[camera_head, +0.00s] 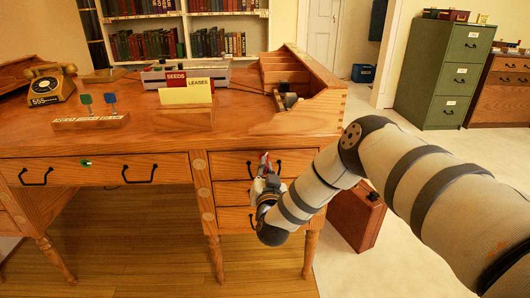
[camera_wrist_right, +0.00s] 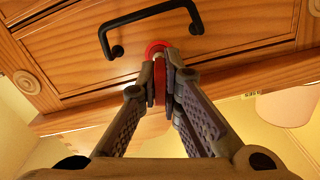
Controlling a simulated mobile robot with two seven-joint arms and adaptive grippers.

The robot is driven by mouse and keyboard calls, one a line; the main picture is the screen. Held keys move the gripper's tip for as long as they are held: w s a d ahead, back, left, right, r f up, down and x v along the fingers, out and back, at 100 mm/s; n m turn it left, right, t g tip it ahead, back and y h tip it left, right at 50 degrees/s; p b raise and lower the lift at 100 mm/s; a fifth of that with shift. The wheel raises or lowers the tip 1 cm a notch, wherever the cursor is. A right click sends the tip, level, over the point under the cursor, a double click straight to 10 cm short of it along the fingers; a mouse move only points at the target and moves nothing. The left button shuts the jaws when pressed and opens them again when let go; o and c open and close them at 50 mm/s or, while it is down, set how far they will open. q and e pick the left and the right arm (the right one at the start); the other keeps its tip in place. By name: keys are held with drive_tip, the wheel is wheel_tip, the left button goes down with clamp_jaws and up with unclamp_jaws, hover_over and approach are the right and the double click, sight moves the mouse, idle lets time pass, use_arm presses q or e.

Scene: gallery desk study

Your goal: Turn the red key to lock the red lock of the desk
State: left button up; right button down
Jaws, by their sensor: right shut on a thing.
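The wooden desk (camera_head: 140,145) has a red lock on the top drawer of its right-hand stack. In the right wrist view the red lock (camera_wrist_right: 155,47) shows as a red ring on the drawer front, just below the black handle (camera_wrist_right: 105,42). The red key (camera_wrist_right: 160,84) stands at the lock, between my fingers. My right gripper (camera_wrist_right: 161,72) is shut on the red key; in the head view the gripper (camera_head: 266,174) is in front of that drawer. The fingers hide part of the key, and how far it is turned cannot be told. My left gripper is not in view.
A wooden holder (camera_head: 72,124) with a green key (camera_head: 86,100) and a blue key (camera_head: 110,98) stands at the desk's left. A green lock (camera_head: 86,163) is on the wide drawer. A brown case (camera_head: 357,215) stands on the floor right of the desk, near my right arm.

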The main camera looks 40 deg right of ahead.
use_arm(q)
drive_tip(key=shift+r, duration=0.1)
use_arm(e)
drive_tip(key=shift+r, duration=0.1)
drive_tip(key=shift+r+n+p, duration=0.15)
drive_tip(key=shift+n+p, duration=0.25)
drive_tip(key=shift+n, duration=0.7)
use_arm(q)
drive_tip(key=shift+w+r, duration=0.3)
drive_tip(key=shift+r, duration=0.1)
use_arm(e)
drive_tip(key=shift+f+n, duration=0.2)
drive_tip(key=shift+n, duration=0.3)
